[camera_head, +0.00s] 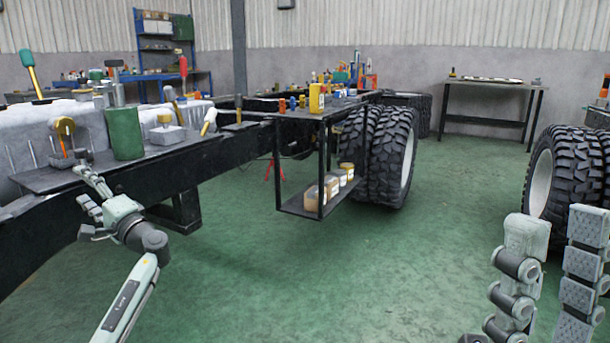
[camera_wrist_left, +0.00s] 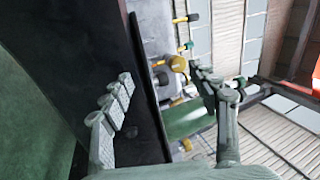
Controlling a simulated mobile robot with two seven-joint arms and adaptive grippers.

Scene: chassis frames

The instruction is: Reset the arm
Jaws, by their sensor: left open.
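My left gripper (camera_head: 80,188) is in the left part of the head view, beside the near edge of the black chassis ledge (camera_head: 165,150), with its fingers apart and nothing between them. It also shows in the left wrist view (camera_wrist_left: 162,76), its two fingers spread with the ledge and several items beyond them. My right gripper (camera_head: 557,228) is at the lower right of the head view, close to the camera. Its two fingers point up, apart, with only floor and tyre seen behind them.
A green container (camera_head: 125,134) and several tools stand on the ledge near my left gripper. A black shelf stand (camera_head: 283,165) with bottles and boxes is in the middle, beside large tyres (camera_head: 378,155). Another large tyre (camera_head: 572,165) is behind my right gripper. The green floor (camera_head: 330,260) between is clear.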

